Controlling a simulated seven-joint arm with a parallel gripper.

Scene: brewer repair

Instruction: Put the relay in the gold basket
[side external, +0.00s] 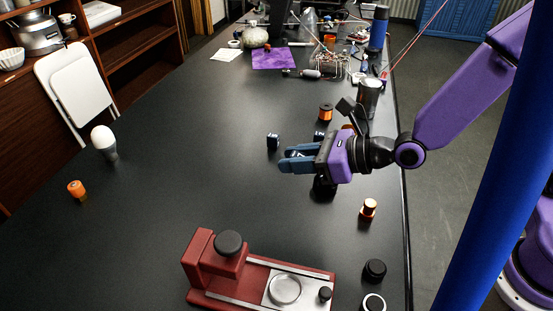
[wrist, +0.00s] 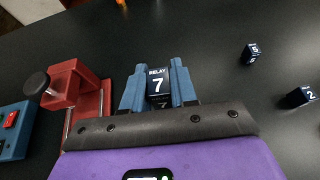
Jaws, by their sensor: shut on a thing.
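My gripper (side external: 298,160) is shut on a small dark relay (side external: 297,154), held above the black table. In the wrist view, the relay (wrist: 158,82) sits between the blue fingertips of my gripper (wrist: 158,88), with its white label "RELAY 7" facing the camera. I cannot make out a gold basket for certain in either view.
A red brewer body (side external: 215,265) stands at the table's front; it also shows in the wrist view (wrist: 85,95). Other dark cubes (side external: 273,141) (wrist: 251,53) lie near my gripper. An orange spool (side external: 326,113) stands behind. The table's left middle is mostly clear.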

